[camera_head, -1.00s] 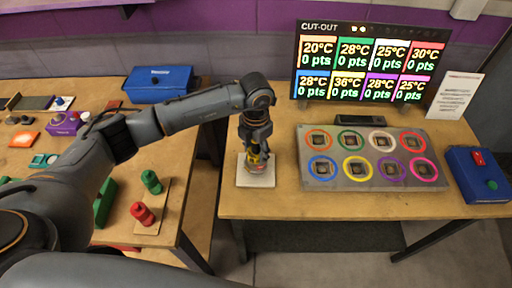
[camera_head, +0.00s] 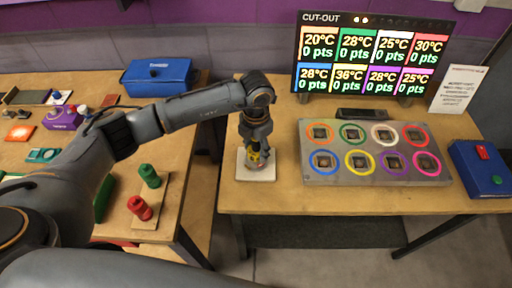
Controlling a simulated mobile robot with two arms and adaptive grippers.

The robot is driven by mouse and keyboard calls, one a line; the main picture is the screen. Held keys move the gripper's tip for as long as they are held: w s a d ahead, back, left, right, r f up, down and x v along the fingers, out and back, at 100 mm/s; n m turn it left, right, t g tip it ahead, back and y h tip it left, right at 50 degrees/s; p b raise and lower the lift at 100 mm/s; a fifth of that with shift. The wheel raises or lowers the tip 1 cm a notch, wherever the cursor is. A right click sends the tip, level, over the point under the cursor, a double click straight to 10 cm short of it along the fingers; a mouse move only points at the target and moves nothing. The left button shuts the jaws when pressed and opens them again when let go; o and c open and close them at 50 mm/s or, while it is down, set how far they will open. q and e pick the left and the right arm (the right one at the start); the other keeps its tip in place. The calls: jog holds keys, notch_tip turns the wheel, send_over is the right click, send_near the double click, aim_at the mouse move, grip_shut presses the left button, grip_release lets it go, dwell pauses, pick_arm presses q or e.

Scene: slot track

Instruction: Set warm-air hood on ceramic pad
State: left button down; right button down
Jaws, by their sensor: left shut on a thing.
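My left gripper (camera_head: 256,148) points down over the white ceramic pad (camera_head: 266,175) at the left end of the right table. It is shut on a small yellow and dark thing, likely the warm-air hood (camera_head: 257,158), whose base is on or just above the pad. The gripper fingers hide much of the hood, so I cannot tell whether it touches the pad. My right gripper is not in view.
A grey board with several coloured rings (camera_head: 375,174) lies right of the pad, beneath the display screen (camera_head: 369,54). A blue box with a red switch (camera_head: 482,168) stands farther right. Red (camera_head: 140,207) and green (camera_head: 149,176) knobbed pieces stand on the left table.

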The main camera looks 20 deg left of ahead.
pick_arm(q)
jog(key=c, duration=0.5)
grip_release()
jog(key=shift+f, duration=0.15)
